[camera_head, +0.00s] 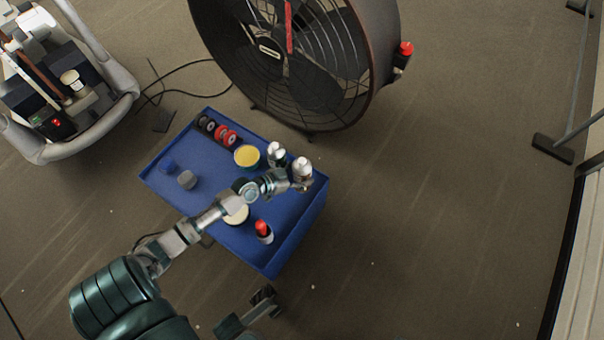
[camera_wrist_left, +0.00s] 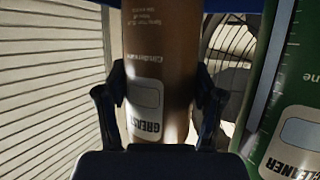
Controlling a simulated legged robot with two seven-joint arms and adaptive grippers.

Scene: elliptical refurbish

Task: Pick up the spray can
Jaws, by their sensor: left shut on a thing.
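A brown spray can labelled GREASE (camera_wrist_left: 160,60) stands between the two fingers of my left gripper (camera_wrist_left: 158,100) in the left wrist view, and the fingers press on its sides. In the head view my left gripper (camera_head: 300,184) is at the right end of the blue cart, at a can with a silvery top (camera_head: 302,166). A green can labelled CLEANER (camera_wrist_left: 294,110) is close beside the held can; a second silver-topped can (camera_head: 275,150) shows in the head view. A dark gripper-like part, seemingly my right gripper (camera_head: 262,302), is low in the head view; its jaw state is unclear.
The blue cart top (camera_head: 225,240) holds a yellow-topped tin (camera_head: 247,156), a red-topped bottle (camera_head: 263,231), a pale tin (camera_head: 236,214) and a row of red and black rolls (camera_head: 220,132). A large fan (camera_head: 300,60) stands behind.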

